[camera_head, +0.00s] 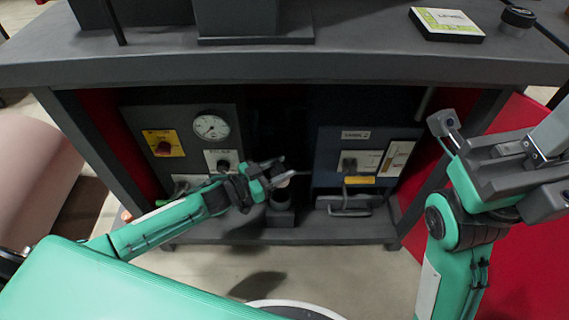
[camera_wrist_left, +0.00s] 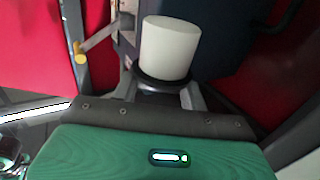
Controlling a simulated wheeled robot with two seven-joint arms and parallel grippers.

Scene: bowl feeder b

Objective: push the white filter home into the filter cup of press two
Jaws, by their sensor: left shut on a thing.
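The white filter (camera_wrist_left: 170,47) is a plain white cylinder at the fingertips of my left gripper in the left wrist view. A dark ring (camera_wrist_left: 162,84) shows at its near end, between the two fingers. In the head view the left gripper (camera_head: 276,173) is shut on the white filter (camera_head: 284,181), which is mostly hidden by the fingers. A dark cup-like part (camera_head: 280,198) stands just below it; I cannot tell whether the filter touches it or sits inside. My right gripper (camera_head: 447,124) is raised at the right, away from the filter; its jaws are unclear.
A grey panel with a gauge (camera_head: 211,127) is at the left of the bay, and a blue panel (camera_head: 330,150) at the right. The grey worktop (camera_head: 350,68) overhangs both. A low dark tray with a handle (camera_head: 345,206) lies below the blue panel.

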